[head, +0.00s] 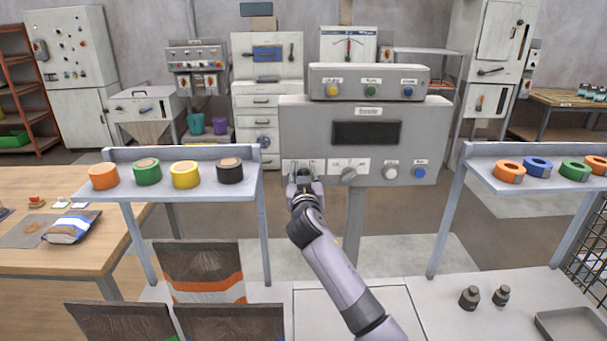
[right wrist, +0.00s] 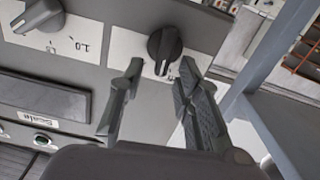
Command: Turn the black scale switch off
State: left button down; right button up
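The black scale switch (right wrist: 164,46) is a round knob with a raised grip bar on a white label plate, in the right wrist view. My right gripper (right wrist: 159,68) is open, with one fingertip on each side just short of the knob; I cannot tell whether either touches it. In the head view the right gripper (head: 304,176) is at the lower left of the grey scale panel (head: 297,129) and hides the switch. My left gripper is not in view.
A larger grey knob (head: 348,174) is beside the switch, with white (head: 390,172) and blue (head: 420,172) buttons further right. A shelf of tape rolls (head: 195,192) stands close on the left. Filled bags (head: 202,272) stand below it.

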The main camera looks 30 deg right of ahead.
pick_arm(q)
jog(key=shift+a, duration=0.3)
pick_arm(e)
grip_shut()
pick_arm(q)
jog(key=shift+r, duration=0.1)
pick_arm(e)
jog(key=n, duration=0.3)
jog(key=a+n, duration=0.1)
jog(key=n, duration=0.1)
jog(key=shift+w+f, duration=0.2)
jog(key=shift+w, duration=0.05)
grip_release()
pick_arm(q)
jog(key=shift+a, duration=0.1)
pick_arm(e)
jog(key=v, duration=1.2)
